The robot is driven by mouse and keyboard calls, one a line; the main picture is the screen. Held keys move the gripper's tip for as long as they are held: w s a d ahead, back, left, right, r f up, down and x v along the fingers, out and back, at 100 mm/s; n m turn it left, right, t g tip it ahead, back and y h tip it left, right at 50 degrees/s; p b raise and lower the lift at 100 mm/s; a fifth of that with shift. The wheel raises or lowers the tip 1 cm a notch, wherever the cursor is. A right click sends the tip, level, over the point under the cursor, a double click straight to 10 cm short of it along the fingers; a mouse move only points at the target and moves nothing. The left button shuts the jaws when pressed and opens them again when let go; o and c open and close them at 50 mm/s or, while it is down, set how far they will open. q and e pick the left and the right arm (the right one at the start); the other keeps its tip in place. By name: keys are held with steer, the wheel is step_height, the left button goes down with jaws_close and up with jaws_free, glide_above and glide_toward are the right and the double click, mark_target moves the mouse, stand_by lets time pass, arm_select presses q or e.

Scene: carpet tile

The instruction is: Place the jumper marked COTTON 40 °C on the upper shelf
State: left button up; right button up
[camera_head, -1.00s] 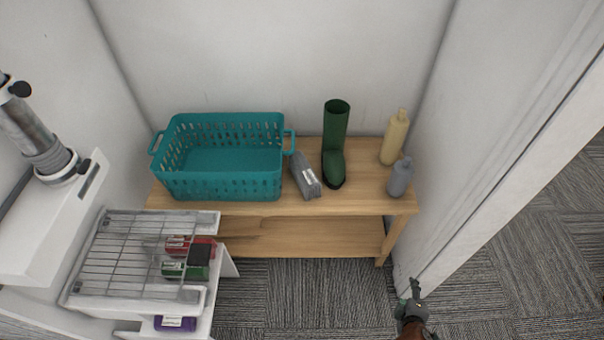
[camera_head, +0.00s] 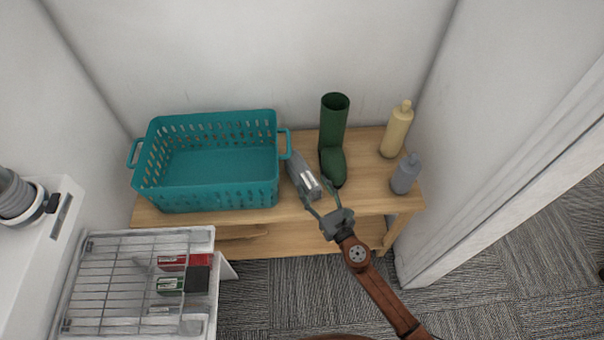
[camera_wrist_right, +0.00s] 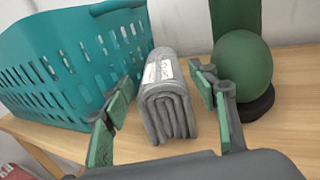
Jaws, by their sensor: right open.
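A folded grey garment (camera_head: 303,178) with a white label lies on the upper board (camera_head: 285,213) of a wooden shelf unit; its label is too small to read. The right wrist view shows its folded end (camera_wrist_right: 167,112) close up. My right gripper (camera_head: 320,203) is open and empty at the front end of the grey garment, with one finger on each side in the right wrist view (camera_wrist_right: 163,88). More folded pieces, one red (camera_head: 172,262) and one dark (camera_head: 197,280), lie under the wires of a rack at lower left; their labels are unreadable. My left gripper is out of view.
A teal basket (camera_head: 205,195) stands close left of the grey garment, and a green boot (camera_head: 333,135) close right. A cream bottle (camera_head: 397,130) and a grey bottle (camera_head: 405,175) stand at the right end. The wire rack (camera_head: 110,280) is at lower left.

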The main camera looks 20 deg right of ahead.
mark_target(304, 172)
steer(key=shift+w, duration=0.8)
steer(key=shift+w+a+r, duration=0.1)
steer(key=shift+w+a, duration=0.15)
steer(key=shift+w, duration=1.05)
steer(key=shift+w+a+r, duration=0.1)
steer(key=shift+w+a, duration=0.1)
steer(key=shift+w, duration=1.05)
steer(key=shift+c, duration=0.5)
